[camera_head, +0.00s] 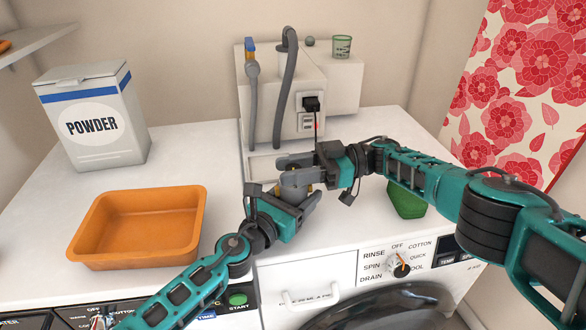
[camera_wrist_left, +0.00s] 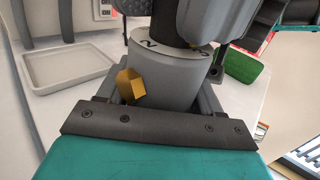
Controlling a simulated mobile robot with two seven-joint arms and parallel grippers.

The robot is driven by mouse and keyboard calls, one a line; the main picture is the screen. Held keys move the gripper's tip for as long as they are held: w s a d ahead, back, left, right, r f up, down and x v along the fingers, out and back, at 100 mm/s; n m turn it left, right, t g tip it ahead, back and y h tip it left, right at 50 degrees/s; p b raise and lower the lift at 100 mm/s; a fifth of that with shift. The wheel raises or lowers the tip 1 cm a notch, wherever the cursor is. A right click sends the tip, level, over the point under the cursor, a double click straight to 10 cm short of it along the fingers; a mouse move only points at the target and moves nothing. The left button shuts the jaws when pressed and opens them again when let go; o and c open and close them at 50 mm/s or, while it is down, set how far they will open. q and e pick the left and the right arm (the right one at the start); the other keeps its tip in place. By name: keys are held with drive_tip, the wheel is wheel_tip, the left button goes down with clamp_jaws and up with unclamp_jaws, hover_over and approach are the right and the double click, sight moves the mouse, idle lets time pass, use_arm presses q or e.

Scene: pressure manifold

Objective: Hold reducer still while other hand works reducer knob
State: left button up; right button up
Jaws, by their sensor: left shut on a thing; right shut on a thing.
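The reducer (camera_wrist_left: 165,80) is a grey cylinder with a brass fitting (camera_wrist_left: 130,87) on its side and a pale numbered ring on top. In the left wrist view it stands between the jaws of my left gripper (camera_head: 291,196), which is shut on its body. The dark reducer knob (camera_wrist_left: 176,24) rises from the ring. My right gripper (camera_head: 297,172) comes in from the right, above the left one, and is shut on the knob. In the head view the grippers hide most of the reducer and the knob.
A white tray (camera_wrist_left: 68,68) lies behind the grippers. A grey wall unit (camera_head: 258,103) with hoses and a socket stands at the back. An orange tub (camera_head: 137,252), a powder box (camera_head: 92,150) and a green item (camera_head: 407,204) are on the worktop. The washer panel (camera_head: 375,266) is in front.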

sight(293, 168)
drive_tip(key=o, duration=1)
drive_tip(key=shift+c, duration=0.2)
wheel_tip(293, 168, up, 10)
drive_tip(key=shift+r, duration=0.1)
